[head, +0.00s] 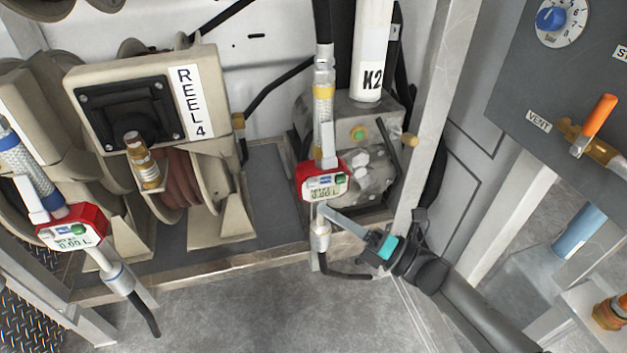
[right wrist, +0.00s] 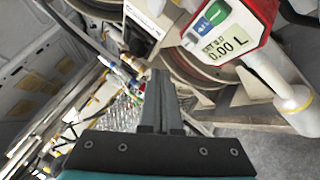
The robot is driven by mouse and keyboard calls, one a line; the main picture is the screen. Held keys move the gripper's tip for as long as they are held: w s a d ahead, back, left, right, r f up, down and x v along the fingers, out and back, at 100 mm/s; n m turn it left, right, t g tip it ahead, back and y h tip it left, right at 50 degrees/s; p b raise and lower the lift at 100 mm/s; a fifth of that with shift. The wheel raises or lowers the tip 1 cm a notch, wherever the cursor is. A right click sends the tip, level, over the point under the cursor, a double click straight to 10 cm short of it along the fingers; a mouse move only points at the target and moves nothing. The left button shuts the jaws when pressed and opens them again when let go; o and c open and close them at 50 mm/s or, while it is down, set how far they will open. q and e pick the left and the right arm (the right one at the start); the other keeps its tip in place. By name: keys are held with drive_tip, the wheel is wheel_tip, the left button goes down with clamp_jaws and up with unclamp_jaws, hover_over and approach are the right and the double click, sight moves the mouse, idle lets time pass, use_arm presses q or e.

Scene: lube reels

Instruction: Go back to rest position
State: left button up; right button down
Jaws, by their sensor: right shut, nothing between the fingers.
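My right gripper (head: 322,209) reaches in from the lower right in the head view. Its fingers are shut with nothing between them, and their tips are by the lower part of a red-cased meter (head: 322,182) that hangs below a hose. I cannot tell whether they touch it. In the right wrist view the closed fingers (right wrist: 160,78) point up the picture, with the red meter (right wrist: 223,40) to their right, reading 0.00 L. My left gripper is not in view.
A second red meter (head: 72,229) hangs at the left. The Reel 4 unit (head: 215,75) stands behind on a shelf. A white K2 cylinder (head: 371,50) is at the back. A metal post (head: 440,90) and a grey panel (head: 540,80) stand at the right. The floor (head: 270,310) in front is clear.

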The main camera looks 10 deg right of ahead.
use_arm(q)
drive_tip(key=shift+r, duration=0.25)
use_arm(e)
drive_tip(key=shift+s, duration=0.6)
drive_tip(key=shift+d, duration=0.1)
